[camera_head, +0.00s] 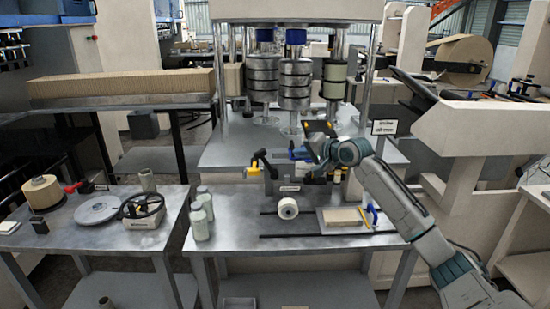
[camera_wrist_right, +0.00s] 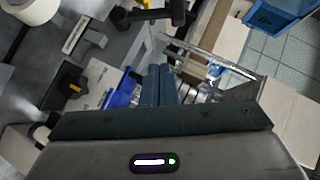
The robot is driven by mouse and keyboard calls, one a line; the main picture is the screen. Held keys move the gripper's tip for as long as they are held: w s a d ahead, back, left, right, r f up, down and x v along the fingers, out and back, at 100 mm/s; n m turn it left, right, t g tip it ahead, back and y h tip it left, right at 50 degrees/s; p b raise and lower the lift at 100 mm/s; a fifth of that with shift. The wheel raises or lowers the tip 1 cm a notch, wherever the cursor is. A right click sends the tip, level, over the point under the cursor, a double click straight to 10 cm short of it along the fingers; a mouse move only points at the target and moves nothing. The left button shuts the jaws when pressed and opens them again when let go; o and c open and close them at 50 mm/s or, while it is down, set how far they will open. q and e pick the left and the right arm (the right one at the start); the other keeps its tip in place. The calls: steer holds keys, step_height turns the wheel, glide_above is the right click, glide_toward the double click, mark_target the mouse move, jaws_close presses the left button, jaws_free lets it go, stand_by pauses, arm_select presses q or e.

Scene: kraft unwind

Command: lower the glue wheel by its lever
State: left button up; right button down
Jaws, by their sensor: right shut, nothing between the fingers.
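My right gripper (camera_head: 318,152) is over the middle of the metal machine table, its arm coming in from the lower right. In the right wrist view its two blue-grey fingers (camera_wrist_right: 159,86) are together and hold nothing. A black lever-like handle (camera_head: 262,158) stands just left of the gripper, with a yellow part (camera_head: 253,170) at its foot. A blue part (camera_head: 299,153) lies between the handle and the gripper; I cannot tell whether the gripper touches it. I cannot clearly pick out the glue wheel; part of the mechanism is hidden behind my gripper. My left gripper is not in view.
A white roll (camera_head: 287,208) and a shallow tray (camera_head: 342,217) are on the table's front part. Several pale bottles stand at its left edge. Vertical stacks of metal rollers (camera_head: 296,85) rise behind the gripper. A side table (camera_head: 75,240) stands at left.

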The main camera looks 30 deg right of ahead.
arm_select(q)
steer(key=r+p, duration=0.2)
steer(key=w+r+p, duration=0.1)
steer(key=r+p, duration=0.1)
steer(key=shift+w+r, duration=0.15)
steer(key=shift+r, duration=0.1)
arm_select(e)
steer(key=w+a+f, duration=0.4)
steer(key=w, duration=0.4)
steer(key=shift+w+f, duration=0.2)
steer(key=shift+f, duration=0.1)
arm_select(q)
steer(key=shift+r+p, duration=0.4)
arm_select(e)
steer(key=shift+w+a, duration=0.25)
steer(key=shift+a, duration=0.15)
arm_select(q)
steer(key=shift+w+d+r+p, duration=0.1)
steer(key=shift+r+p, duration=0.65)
arm_select(e)
steer(key=shift+w+a+f, duration=0.25)
steer(key=shift+w+a, duration=0.15)
steer(key=shift+a, duration=0.2)
steer(key=shift+w+a+f, duration=0.2)
steer(key=shift+w+a, duration=0.15)
steer(key=shift+a, duration=0.25)
